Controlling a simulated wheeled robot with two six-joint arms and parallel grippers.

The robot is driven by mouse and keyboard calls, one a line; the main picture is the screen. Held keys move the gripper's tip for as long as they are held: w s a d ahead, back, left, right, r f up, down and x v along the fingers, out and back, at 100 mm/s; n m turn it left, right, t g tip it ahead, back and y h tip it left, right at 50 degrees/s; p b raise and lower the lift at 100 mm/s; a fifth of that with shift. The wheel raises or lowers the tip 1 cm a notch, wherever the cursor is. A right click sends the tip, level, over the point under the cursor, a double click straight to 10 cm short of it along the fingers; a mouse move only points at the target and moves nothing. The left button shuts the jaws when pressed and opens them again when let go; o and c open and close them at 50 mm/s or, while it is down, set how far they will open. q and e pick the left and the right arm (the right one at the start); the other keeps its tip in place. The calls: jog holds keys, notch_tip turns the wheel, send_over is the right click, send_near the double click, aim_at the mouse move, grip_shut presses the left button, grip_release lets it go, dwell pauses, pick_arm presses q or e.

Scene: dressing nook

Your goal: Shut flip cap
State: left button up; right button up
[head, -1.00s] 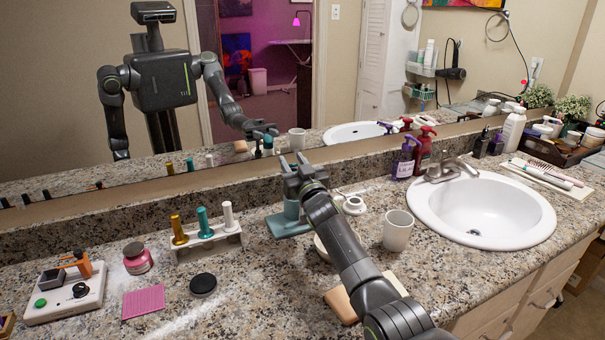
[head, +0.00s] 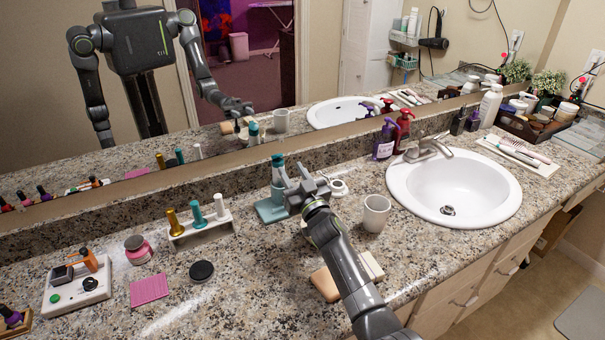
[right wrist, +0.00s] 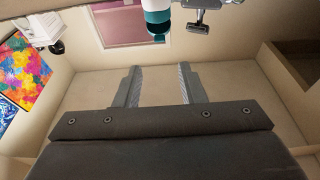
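A teal bottle (head: 278,176) stands upright in a teal holder (head: 270,212) near the backsplash, left of my right gripper. Its darker teal top shows above the gripper; the lid's exact position is too small to tell. My right gripper (head: 295,179) is open and empty, just right of the bottle, overlapping its edge in the head view. Whether they touch I cannot tell. In the right wrist view the two fingers (right wrist: 158,76) are well apart with nothing between them. A teal and white object (right wrist: 160,14) shows at the top edge there, partly cut off. My left gripper is not in view.
A white cup (head: 375,213) stands right of my right arm, before the sink (head: 455,190). A rack with several coloured tubes (head: 205,232) is left of the bottle. A beige block (head: 325,284) lies by my forearm. The mirror is behind.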

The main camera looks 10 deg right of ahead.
jog(key=s+p, duration=0.1)
jog(key=s+d+p, duration=0.1)
jog(key=s, duration=0.3)
jog(key=shift+d+p, duration=0.3)
jog(key=shift+p, duration=0.1)
